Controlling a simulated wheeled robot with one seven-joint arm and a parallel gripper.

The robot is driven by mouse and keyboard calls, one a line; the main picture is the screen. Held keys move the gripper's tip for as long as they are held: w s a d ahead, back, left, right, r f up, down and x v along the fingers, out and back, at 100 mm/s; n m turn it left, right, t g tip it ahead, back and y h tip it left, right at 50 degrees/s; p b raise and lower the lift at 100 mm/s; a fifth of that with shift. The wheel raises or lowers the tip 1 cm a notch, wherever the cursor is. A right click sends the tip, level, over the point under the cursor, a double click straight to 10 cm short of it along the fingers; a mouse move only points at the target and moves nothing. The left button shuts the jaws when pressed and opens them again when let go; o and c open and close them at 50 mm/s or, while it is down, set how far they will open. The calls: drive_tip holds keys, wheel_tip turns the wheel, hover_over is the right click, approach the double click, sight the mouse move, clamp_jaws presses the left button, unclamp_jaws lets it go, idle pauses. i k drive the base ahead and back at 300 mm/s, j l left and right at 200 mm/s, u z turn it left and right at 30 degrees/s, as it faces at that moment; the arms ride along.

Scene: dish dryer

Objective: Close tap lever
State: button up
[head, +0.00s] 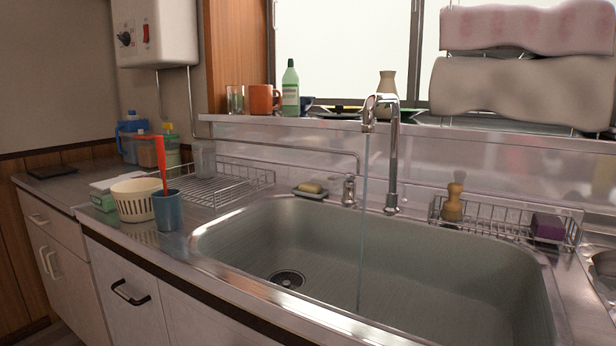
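The tap (392,150) is a tall chrome spout standing at the back rim of the sink, with its neck curved over to the left. A thin stream of water (362,220) runs from its mouth down into the sink. A short chrome fitting (349,190) stands on the rim to the left of the spout; it may be the tap lever or a soap pump, I cannot tell which. My gripper is not in view.
The steel sink basin (300,235) is empty apart from the water. A soap dish with soap (312,188), a wire rack (500,222) with a brush and a purple sponge line the back. A blue cup (167,212) and white basket (136,203) stand on the left counter.

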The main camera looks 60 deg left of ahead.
sight(349, 176)
drive_tip(key=j+u, duration=0.3)
drive_tip(key=u, duration=0.2)
drive_tip(key=j+u, duration=0.3)
drive_tip(key=u, duration=0.15)
drive_tip(key=j+u, duration=0.3)
drive_tip(key=u, duration=0.2)
